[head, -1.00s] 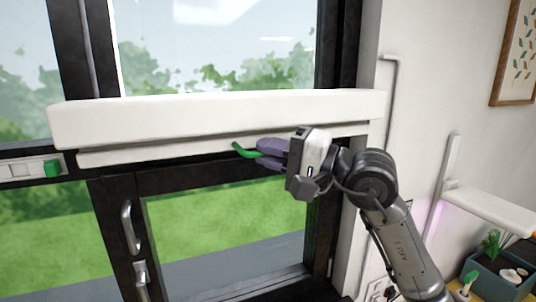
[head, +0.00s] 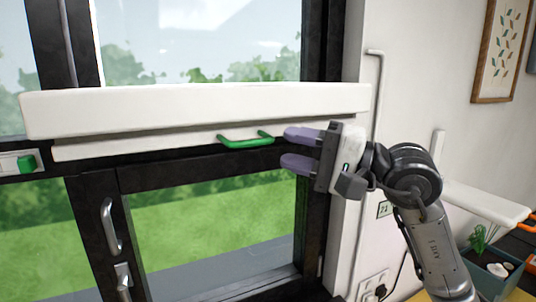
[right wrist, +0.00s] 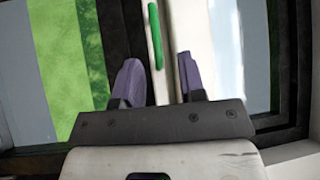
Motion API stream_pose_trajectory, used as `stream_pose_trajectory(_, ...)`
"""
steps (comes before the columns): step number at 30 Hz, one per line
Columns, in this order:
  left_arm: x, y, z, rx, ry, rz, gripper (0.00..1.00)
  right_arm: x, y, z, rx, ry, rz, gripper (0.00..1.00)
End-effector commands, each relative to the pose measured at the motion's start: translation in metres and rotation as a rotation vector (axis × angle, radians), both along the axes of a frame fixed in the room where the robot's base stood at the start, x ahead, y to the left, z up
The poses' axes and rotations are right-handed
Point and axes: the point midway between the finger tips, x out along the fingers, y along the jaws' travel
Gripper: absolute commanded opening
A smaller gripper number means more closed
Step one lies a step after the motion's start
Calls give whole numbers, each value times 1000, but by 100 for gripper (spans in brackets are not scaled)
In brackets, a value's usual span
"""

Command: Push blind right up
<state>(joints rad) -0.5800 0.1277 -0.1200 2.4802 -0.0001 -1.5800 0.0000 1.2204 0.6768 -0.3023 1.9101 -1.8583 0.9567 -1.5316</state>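The right blind is a white box (head: 200,104) across the window with a white lower bar (head: 110,148) close under it. A green handle (head: 246,140) sits on the lower bar; it also shows in the right wrist view (right wrist: 155,35). My right gripper (head: 296,149) is open and empty, just right of the handle and apart from it. Its purple fingers point left, one above the other. In the right wrist view the handle lies ahead, between the lines of the two fingers (right wrist: 160,75). My left gripper is not in view.
Another white blind bar with a green handle (head: 27,162) is at the far left. The dark window frame has a metal door handle (head: 110,225). At right are a white wall shelf (head: 485,203), a planter (head: 493,270) and a framed picture (head: 499,50).

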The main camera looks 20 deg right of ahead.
Motion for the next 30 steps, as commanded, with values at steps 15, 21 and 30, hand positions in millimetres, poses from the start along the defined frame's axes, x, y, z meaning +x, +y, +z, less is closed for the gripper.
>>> stream_pose_trajectory(15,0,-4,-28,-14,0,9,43,-46,-47,-9,0,-1,-1,37)
stream_pose_trajectory(21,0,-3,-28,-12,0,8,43,-49,-50,-8,0,-1,0,37)
stream_pose_trajectory(30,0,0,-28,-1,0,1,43,-48,-49,-8,0,-1,0,37)
